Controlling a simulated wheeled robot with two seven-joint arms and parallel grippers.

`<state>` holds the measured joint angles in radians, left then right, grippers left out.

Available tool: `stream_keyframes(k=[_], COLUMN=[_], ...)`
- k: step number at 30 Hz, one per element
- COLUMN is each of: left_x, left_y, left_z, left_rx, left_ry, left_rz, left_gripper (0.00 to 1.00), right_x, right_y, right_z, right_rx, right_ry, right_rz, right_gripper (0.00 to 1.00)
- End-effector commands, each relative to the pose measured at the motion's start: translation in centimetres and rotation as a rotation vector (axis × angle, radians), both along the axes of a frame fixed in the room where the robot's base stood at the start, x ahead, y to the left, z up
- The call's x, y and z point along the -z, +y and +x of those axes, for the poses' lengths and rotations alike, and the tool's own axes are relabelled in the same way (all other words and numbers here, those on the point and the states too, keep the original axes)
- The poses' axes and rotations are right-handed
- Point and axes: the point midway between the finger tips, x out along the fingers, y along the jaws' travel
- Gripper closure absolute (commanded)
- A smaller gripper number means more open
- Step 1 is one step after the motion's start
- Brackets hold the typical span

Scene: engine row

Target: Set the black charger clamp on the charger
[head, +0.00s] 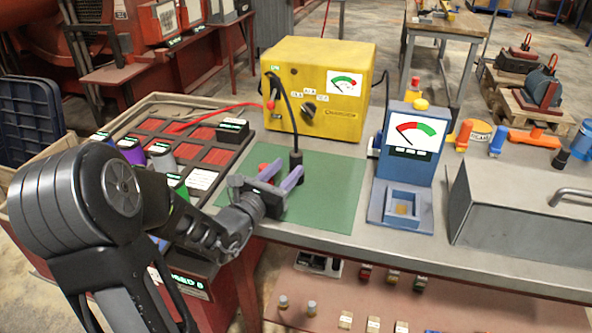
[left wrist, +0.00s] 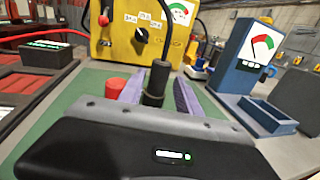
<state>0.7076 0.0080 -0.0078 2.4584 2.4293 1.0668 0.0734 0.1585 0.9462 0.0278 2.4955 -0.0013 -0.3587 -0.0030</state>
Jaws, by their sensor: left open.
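The yellow charger (head: 318,88) stands at the back of the green mat (head: 335,190), with a dial and a black knob on its front. It also shows in the left wrist view (left wrist: 118,50). The black charger clamp (head: 296,161) stands upright on the mat, with a black cable curving up to the charger. My left gripper (head: 287,171) is low over the mat and open. In the left wrist view its purple fingers lie either side of the black clamp (left wrist: 157,82); I cannot tell whether they touch it. My right gripper is not in view.
A red piece (left wrist: 115,88) is just outside the left finger. A blue meter stand (head: 408,160) is right of the mat, then a grey metal box (head: 520,205). A tray with red compartments (head: 205,150) is at left. A red cable (head: 225,110) runs from the charger.

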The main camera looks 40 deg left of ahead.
Motion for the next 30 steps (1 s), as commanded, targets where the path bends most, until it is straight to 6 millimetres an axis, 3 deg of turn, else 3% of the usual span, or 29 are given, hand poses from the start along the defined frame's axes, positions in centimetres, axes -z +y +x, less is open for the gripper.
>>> stream_keyframes(k=[10, 30], left_x=[0.0, 0.0], left_y=[0.5, 0.6], left_z=[4.9, 5.2], left_rx=[0.002, 0.0], left_ry=[-0.001, -0.001], left_rz=[-0.001, 0.0], left_gripper=[0.6, 0.62], right_x=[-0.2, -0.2], right_y=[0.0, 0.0], right_z=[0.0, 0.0], right_rx=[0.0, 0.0], right_ry=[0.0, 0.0], right_rz=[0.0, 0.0], right_gripper=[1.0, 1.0])
